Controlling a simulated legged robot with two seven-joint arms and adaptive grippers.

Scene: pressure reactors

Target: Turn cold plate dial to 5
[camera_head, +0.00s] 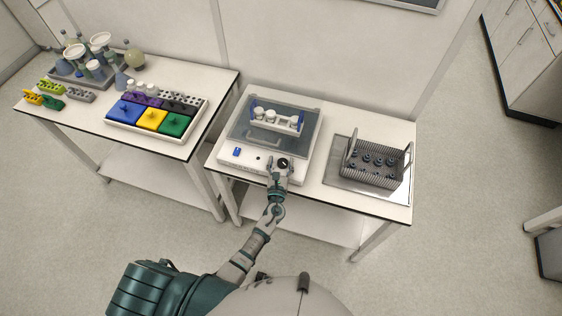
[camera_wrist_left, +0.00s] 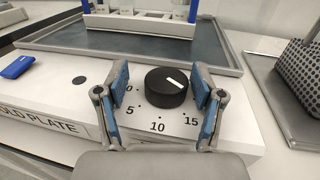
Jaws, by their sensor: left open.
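The cold plate (camera_head: 228,157) is a white box with a grey top on the right-hand table. Its black round dial (camera_head: 283,162) is on the front panel. In the left wrist view the dial (camera_wrist_left: 160,92) has a white mark on the right part of its top, and printed numbers 0, 5, 10 and 15 curve around its near side. The mark does not line up clearly with a number. My left gripper (camera_head: 279,168) is open, with one blue-padded finger on each side of the dial; gaps show in the left wrist view (camera_wrist_left: 161,80). My right gripper is not in view.
A blue switch (camera_head: 236,152) is left of the dial. A vial rack (camera_head: 277,121) stands on the plate. A metal rack (camera_head: 372,165) sits on a tray to the right. The left table holds a colored block tray (camera_head: 108,122) and glassware.

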